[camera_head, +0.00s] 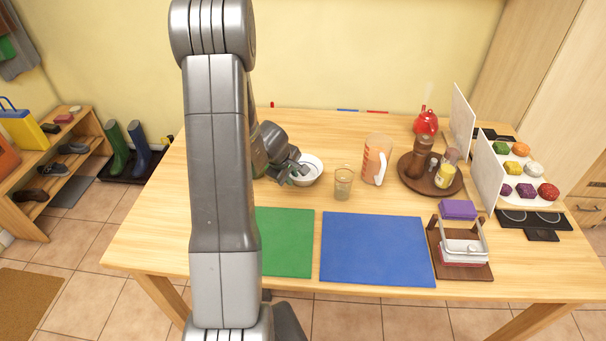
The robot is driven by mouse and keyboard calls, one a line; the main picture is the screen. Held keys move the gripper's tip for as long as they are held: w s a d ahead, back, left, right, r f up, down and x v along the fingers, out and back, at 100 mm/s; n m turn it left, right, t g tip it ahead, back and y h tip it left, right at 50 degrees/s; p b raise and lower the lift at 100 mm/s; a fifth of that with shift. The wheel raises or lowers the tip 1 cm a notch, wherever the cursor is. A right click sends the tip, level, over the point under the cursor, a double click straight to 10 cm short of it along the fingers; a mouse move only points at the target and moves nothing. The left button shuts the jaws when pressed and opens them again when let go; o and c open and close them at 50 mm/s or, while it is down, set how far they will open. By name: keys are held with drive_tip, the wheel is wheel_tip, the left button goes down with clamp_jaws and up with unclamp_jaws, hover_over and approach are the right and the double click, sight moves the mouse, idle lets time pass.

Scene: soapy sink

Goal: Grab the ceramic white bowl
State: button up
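The white bowl (311,168) stands on the wooden table, left of the middle and behind the green mat. My gripper (299,175) is at the bowl's left side, with its fingers over or at the near left rim. My gripper and arm hide the bowl's left part. The fingers are small and partly overlap the bowl, so I cannot tell whether they are open or shut on the rim.
A glass (343,184) and a measuring jug (376,160) stand just right of the bowl. A round brown tray (408,176) holds mills and a jar. A green mat (287,243) and a blue mat (375,250) lie in front. My arm hides the table's left middle.

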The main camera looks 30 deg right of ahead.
drive_tip(key=shift+b+x, duration=0.3)
drive_tip(key=shift+x, duration=1.25)
clamp_jaws()
drive_tip(key=shift+r, duration=0.1)
